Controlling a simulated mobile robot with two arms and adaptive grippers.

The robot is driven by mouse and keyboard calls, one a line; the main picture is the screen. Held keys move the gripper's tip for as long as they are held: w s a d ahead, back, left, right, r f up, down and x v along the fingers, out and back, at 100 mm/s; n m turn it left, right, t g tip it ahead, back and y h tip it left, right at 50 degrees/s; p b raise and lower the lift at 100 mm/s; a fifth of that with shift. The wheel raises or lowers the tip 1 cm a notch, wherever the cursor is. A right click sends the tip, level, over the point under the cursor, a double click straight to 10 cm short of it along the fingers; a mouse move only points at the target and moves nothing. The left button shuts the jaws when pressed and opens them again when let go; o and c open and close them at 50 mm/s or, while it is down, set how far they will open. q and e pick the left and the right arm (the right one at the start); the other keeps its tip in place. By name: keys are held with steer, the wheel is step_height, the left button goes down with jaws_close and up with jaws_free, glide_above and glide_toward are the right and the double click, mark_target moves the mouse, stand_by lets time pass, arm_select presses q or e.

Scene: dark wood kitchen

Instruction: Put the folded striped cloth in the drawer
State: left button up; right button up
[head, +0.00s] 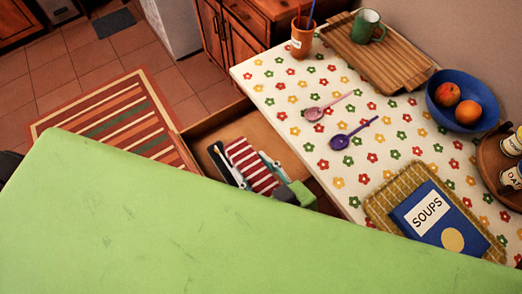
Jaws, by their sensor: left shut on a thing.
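The folded striped cloth (248,163), red and white, shows in the head view at the open wooden drawer (216,124). My left gripper (247,165) is shut on the cloth, with one finger on each side of it. Gripper and cloth are over or inside the drawer opening; I cannot tell whether the cloth touches the drawer's bottom. The near part of the drawer is hidden behind the large green shape in the foreground. My right gripper is not in view.
The flowered tabletop (290,108) beside the drawer holds a pink spoon (315,113), a purple spoon (341,141), a soups book (430,215), a blue fruit bowl (440,105), a cup with pencils (301,40) and a wooden tray (365,58). A striped rug (115,112) lies on the floor.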

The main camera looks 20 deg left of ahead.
mark_target(257, 155)
arm_select(q)
steer(key=w, duration=0.1)
steer(key=w+f, duration=0.1)
steer(key=w, duration=0.1)
steer(key=w+f, duration=0.1)
steer(key=shift+w+a, duration=0.3)
steer(key=w+f, duration=0.2)
steer(key=f, duration=0.1)
steer(key=w+f, duration=0.2)
steer(key=shift+a+f, duration=0.15)
steer(key=shift+a, duration=0.15)
step_height(257, 155, down, 3)
steer(key=shift+w+f, duration=0.1)
steer(key=shift+f, duration=0.1)
steer(key=shift+f+b, duration=0.55)
steer(key=shift+f, duration=0.1)
steer(key=o, duration=1.1)
steer(key=shift+r, duration=0.15)
